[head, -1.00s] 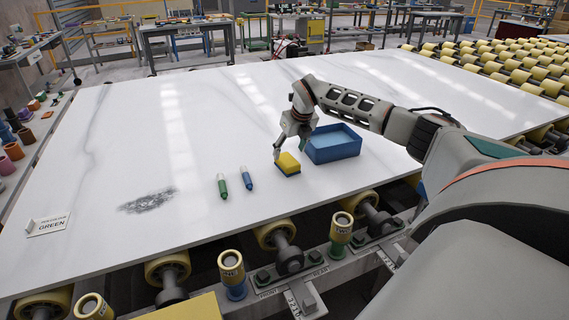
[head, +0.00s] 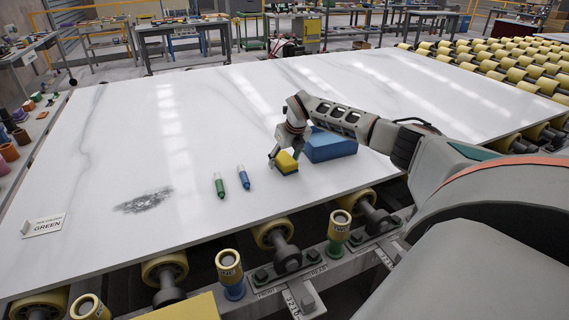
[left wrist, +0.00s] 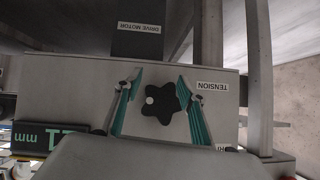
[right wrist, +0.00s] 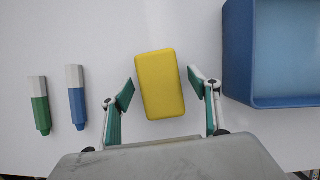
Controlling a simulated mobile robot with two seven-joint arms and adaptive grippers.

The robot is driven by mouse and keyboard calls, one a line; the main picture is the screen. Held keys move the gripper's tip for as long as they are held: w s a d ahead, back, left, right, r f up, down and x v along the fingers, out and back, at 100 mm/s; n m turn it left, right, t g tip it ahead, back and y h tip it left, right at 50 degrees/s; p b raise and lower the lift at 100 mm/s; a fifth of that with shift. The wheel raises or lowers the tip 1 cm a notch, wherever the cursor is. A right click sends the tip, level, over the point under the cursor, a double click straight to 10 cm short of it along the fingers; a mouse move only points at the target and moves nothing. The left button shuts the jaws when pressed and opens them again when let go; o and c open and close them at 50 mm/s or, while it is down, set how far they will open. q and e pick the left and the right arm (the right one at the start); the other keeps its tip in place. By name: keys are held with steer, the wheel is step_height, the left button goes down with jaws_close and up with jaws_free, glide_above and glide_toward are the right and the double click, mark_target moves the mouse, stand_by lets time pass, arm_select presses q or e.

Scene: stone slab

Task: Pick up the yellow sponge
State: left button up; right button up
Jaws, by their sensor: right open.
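The yellow sponge (head: 287,161) lies on the white stone slab, beside a blue bin. In the right wrist view the sponge (right wrist: 160,85) sits between the two spread fingers of my right gripper (right wrist: 161,88), with a gap on each side. In the head view my right gripper (head: 284,153) is right at the sponge and partly covers it. It is open and empty. My left gripper (left wrist: 160,95) shows only in the left wrist view, with its fingers apart, in front of a grey machine panel with a black star-shaped knob (left wrist: 166,103).
The blue bin (head: 330,148) stands just right of the sponge. A green marker (head: 219,186) and a blue marker (head: 244,178) lie to its left. Further left are a dark smudge (head: 145,201) and a sign reading GREEN (head: 43,226). Rollers line the slab's front edge.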

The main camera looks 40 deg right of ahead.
mark_target(284, 158)
steer(key=shift+f, duration=0.2)
stand_by(0.3)
steer(key=c, duration=1)
steer(key=shift+r, duration=0.1)
steer(key=shift+r, duration=0.2)
step_height(284, 158, up, 20)
steer(key=shift+p, duration=0.95)
steer(key=shift+c, duration=0.3)
